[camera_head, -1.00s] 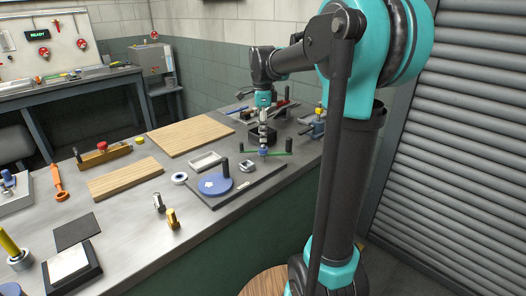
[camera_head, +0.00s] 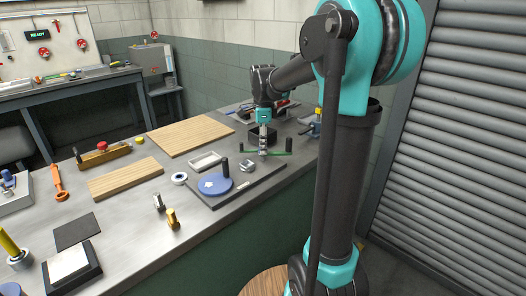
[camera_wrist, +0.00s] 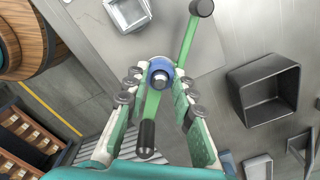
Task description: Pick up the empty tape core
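A small white ring (camera_head: 180,178) with a dark centre lies flat on the bench, left of the blue disc; it looks like a tape core, but it is too small to be sure. My gripper (camera_head: 263,150) is far to its right, pointing down over a green bar (camera_head: 279,153) with black knobs. In the wrist view my gripper (camera_wrist: 161,82) is open, its fingers on either side of the bar's blue round hub (camera_wrist: 160,66). Whether the fingers touch the hub cannot be told. The white ring is not in the wrist view.
A blue disc (camera_head: 215,185) with a black upright handle and a metal block (camera_head: 247,166) sit on the dark plate. A white tray (camera_head: 205,160) and wooden boards (camera_head: 190,134) lie behind the ring. A black open box (camera_wrist: 262,92) stands beside the bar.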

